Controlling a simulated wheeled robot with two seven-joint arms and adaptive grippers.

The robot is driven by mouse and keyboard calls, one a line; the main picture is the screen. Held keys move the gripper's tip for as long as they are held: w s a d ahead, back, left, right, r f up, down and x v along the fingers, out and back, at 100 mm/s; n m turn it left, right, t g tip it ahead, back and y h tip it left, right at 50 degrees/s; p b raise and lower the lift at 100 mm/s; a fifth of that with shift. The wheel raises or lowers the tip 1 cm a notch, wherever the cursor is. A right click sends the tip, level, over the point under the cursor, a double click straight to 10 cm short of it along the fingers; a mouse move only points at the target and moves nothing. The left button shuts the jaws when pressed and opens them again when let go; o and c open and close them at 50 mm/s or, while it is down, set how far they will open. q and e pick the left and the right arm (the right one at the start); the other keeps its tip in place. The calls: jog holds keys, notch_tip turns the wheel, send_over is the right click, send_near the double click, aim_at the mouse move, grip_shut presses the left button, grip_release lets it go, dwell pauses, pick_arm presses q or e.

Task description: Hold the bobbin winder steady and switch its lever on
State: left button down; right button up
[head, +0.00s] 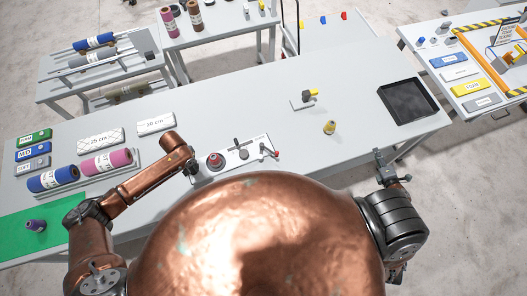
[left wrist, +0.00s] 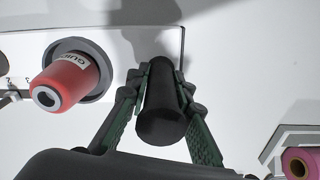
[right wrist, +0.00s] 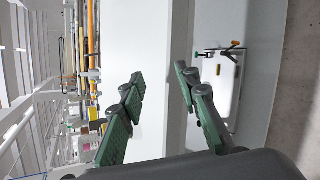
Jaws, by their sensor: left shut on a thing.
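My left gripper (head: 189,168) is at the winder's left end. Its fingers (left wrist: 163,90) are shut on a black cylindrical handle (left wrist: 163,115) there. My right gripper (head: 392,166) is open and empty near the table's right front edge, well apart from the winder; its fingers (right wrist: 161,72) are spread.
A yellow spool (head: 329,128), a small white base with a black-and-yellow part (head: 305,99) and a black tray (head: 435,98) stand to the right. Blue and pink rolls (head: 106,163) and white 20 cm and 25 cm blocks (head: 156,123) lie left. The table between winder and tray is mostly clear.

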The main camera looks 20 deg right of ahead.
jog(key=w+a+r+n+t+y, duration=0.2)
jog(key=w+a+r+n+y, duration=0.35)
jog(key=a+r+n, duration=0.3)
jog(key=n+g+y, duration=0.5)
jog(key=n+y, duration=0.4)
jog(key=n, duration=0.9)
send_near(277, 153)
jog(key=x, duration=1)
jog(key=shift+w+f, duration=0.1)
jog(key=shift+f, duration=0.15)
jog(key=shift+d, duration=0.1)
grip_shut()
